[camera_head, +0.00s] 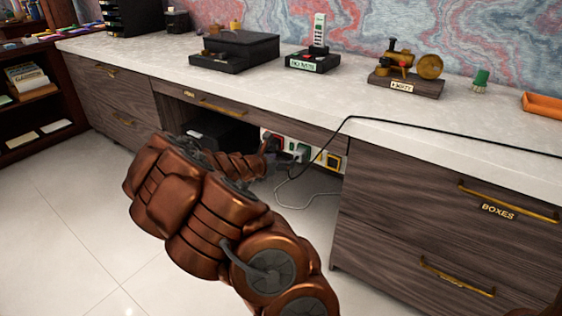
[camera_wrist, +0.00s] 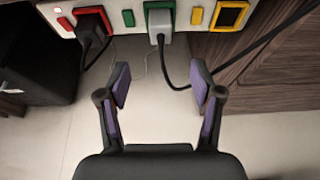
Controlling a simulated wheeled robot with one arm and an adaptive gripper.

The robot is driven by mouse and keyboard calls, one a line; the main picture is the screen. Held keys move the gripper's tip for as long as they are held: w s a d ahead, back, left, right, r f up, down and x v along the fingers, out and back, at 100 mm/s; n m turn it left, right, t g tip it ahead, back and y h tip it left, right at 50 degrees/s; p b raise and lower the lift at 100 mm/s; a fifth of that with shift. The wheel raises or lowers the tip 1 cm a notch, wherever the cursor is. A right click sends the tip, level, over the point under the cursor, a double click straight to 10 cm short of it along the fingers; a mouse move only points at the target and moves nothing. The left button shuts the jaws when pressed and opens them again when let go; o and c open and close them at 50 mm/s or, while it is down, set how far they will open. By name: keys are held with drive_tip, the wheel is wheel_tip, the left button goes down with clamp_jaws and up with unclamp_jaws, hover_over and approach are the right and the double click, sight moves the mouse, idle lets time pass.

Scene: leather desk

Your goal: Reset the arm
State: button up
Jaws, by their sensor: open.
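My copper-coloured arm reaches from the lower middle of the head view toward the knee space under the desk. My gripper (camera_wrist: 160,92) is open in the wrist view, its two purple-padded fingers spread apart with nothing between them. In the head view the gripper is mostly hidden at the end of the arm. Just beyond the fingers is a white outlet panel (camera_wrist: 180,18). A black plug (camera_wrist: 92,28) sits in its red socket and a grey plug (camera_wrist: 160,27) in its green socket. The yellow-framed socket (camera_wrist: 230,15) is empty. The fingers are apart from both plugs.
A black cable (camera_head: 440,133) crosses the desk top (camera_head: 300,88) and hangs to the panel. Drawers with brass handles (camera_head: 505,203) flank the opening on the right. A black box (camera_wrist: 36,62) stands left of the panel. The tiled floor (camera_head: 60,230) at left is clear.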

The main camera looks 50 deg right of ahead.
idle(0.3)
drive_tip(key=s+a+r+m+g+y+p, duration=0.1)
drive_tip(key=s+a+r+m+p, duration=0.35)
drive_tip(key=r, duration=0.45)
drive_tip(key=s+a+r+m+g+p, duration=0.1)
drive_tip(key=s+a+r+m+p, duration=0.25)
drive_tip(key=r+p, duration=0.35)
drive_tip(key=s+a+r+m+g+y+p, duration=0.1)
drive_tip(key=s+a+r+m+p, duration=0.25)
drive_tip(key=r, duration=0.65)
drive_tip(key=s+a+r+m+y+p, duration=0.2)
drive_tip(key=a+p, duration=0.4)
drive_tip(key=a, duration=0.5)
drive_tip(key=s+a+r+m+y+p, duration=0.2)
drive_tip(key=s+a+r+y+p, duration=0.3)
drive_tip(key=a, duration=0.7)
drive_tip(key=s+a+r+m+y+p, duration=0.3)
drive_tip(key=s+a+r+p, duration=0.4)
drive_tip(key=a, duration=0.5)
drive_tip(key=shift+s+a+t+y+p, duration=0.15)
drive_tip(key=shift+a+t+y+p, duration=0.2)
drive_tip(key=shift+y+p, duration=0.45)
